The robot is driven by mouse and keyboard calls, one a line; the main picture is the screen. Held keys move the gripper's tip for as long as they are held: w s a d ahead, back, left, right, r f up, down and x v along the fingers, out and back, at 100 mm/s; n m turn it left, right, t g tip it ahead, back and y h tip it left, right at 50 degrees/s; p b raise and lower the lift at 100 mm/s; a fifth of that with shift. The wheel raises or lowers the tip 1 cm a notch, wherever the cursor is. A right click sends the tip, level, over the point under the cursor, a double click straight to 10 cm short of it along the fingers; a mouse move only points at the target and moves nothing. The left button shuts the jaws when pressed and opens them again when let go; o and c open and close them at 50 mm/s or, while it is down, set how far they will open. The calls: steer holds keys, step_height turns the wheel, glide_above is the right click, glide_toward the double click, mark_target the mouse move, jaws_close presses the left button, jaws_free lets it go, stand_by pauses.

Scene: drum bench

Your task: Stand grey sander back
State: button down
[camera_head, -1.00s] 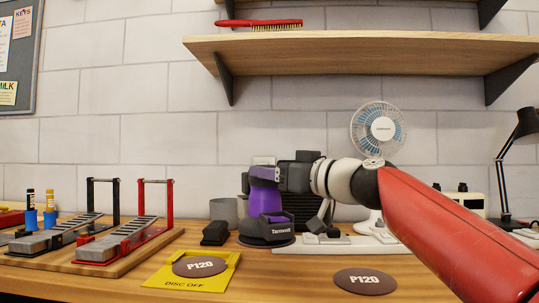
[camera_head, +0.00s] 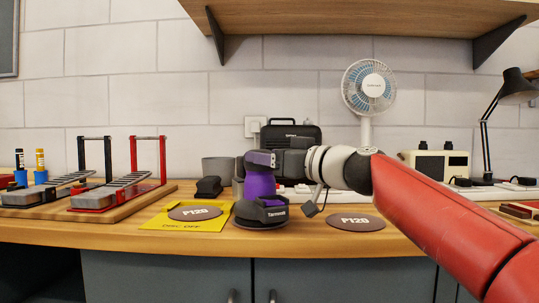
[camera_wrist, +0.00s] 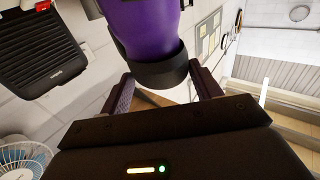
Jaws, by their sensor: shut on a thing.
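The sander I see is purple and black, not grey (camera_head: 260,190). It is upright between the yellow card and a loose disc. Its black base faces down; whether the base touches the bench or hangs just above it I cannot tell. My gripper (camera_head: 262,160) is shut on the upper part of the sander, coming from the right.
The yellow card (camera_head: 153,224) carries a P120 disc (camera_head: 195,212); another P120 disc (camera_head: 354,222) lies right. A grey cup (camera_head: 216,167), a small black block (camera_head: 208,187) and a black case (camera_head: 290,134) stand behind. A fan (camera_head: 368,88) and a sharpening rack (camera_head: 148,160) flank them.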

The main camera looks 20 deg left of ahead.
steer(key=shift+f+b, duration=0.7)
steer(key=shift+b, duration=0.2)
steer(key=c, duration=0.7)
jaws_free()
steer(key=shift+f, duration=0.15)
steer(key=shift+o, duration=1.2)
steer(key=shift+w+f, duration=0.1)
steer(key=shift+w, duration=0.05)
steer(key=shift+o, duration=0.9)
steer(key=shift+r, duration=0.25)
